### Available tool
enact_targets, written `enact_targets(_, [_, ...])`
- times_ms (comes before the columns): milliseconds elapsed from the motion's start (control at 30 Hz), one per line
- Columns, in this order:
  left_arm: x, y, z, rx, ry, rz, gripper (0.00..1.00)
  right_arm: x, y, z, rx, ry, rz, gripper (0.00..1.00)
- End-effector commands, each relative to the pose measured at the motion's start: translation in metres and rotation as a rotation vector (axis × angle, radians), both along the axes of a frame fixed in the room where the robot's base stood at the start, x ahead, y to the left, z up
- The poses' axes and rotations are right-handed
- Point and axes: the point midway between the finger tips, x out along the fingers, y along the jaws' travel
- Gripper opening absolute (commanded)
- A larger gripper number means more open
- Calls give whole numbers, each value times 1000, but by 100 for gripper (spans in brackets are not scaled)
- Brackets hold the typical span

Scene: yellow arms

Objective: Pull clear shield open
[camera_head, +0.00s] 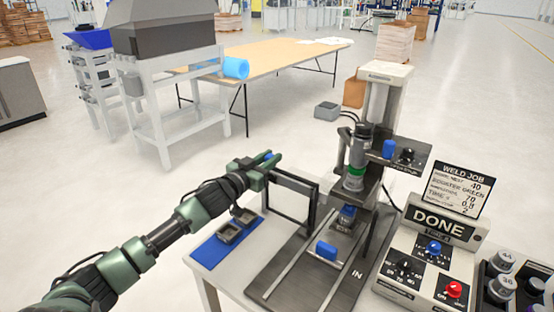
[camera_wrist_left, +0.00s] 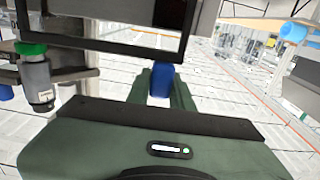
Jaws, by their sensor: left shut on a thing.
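The clear shield (camera_head: 289,205) is a see-through panel in a dark square frame, standing upright at the left of the welding press (camera_head: 356,165). My left gripper (camera_head: 264,163) is at the frame's upper left corner, shut on a small blue handle. In the left wrist view the blue handle (camera_wrist_left: 161,80) sits between the green fingers (camera_wrist_left: 161,92), right by the lower bar of the dark frame (camera_wrist_left: 110,45). The fingers hide part of the handle. My right gripper is not in view.
A blue mat (camera_head: 212,251) with two dark square parts lies left of the press base. A blue block (camera_head: 326,250) is on the base rails. The control box (camera_head: 428,262) with a "DONE" display stands at right. A long table (camera_head: 275,56) is behind.

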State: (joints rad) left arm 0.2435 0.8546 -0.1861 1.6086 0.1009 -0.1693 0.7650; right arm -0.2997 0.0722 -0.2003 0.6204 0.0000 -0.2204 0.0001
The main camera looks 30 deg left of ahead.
Motion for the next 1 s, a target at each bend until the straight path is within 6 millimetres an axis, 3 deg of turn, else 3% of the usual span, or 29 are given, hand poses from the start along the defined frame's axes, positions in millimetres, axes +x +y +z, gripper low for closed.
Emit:
enact_targets(167, [0,7,-4,-6,7,1,0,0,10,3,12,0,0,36])
enact_targets(400, [0,9,-4,-5,7,0,0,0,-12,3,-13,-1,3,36])
enact_targets(567, [0,9,-4,-5,7,0,0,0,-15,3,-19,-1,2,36])
enact_targets(600, [0,8,-4,-5,7,0,30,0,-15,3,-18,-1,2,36])
enact_targets(667, [0,8,-4,-5,7,0,44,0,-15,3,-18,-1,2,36])
enact_targets(1000, [-1,8,-4,-5,5,-1,44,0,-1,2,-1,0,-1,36])
